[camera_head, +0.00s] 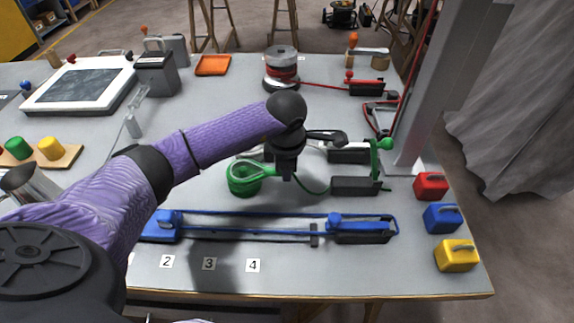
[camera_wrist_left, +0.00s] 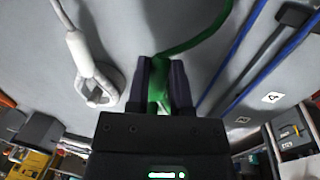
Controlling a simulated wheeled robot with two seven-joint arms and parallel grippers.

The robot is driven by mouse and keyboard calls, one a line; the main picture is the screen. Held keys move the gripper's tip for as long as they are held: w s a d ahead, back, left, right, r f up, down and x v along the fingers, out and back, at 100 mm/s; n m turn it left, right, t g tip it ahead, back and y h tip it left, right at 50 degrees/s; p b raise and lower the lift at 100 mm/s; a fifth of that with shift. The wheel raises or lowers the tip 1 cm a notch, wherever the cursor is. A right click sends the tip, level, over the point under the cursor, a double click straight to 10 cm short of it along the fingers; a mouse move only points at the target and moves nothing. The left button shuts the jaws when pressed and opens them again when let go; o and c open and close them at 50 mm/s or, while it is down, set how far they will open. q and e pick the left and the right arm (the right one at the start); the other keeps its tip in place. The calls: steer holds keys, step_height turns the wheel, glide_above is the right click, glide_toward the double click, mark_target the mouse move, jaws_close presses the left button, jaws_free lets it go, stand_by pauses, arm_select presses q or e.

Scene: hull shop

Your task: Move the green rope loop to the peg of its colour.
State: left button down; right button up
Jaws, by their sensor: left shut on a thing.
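My left gripper (camera_head: 287,177) is shut on the green rope loop (camera_head: 268,172) above the middle of the table. The loop reaches left from the jaws to a short, round green peg (camera_head: 242,188). I cannot tell whether it is around the peg or just above it. The rope's tail runs right to a dark block (camera_head: 355,186) beside an upright green rod with a ball top (camera_head: 383,144). In the left wrist view, green rope (camera_wrist_left: 205,42) runs from between the fingers (camera_wrist_left: 162,82) to the upper right. My right gripper is not in view.
A blue rope (camera_head: 260,213) stretches between a blue post (camera_head: 166,220) and a dark block in front. A white eye-ended fitting (camera_wrist_left: 98,88) lies left of the jaws. A grey column (camera_head: 438,85) stands behind right. Red, blue and yellow weights (camera_head: 456,256) line the right edge.

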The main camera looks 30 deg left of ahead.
arm_select(q)
steer(key=shift+f, duration=0.55)
stand_by(0.4)
steer(key=shift+c, duration=0.2)
jaws_free()
stand_by(0.4)
stand_by(0.4)
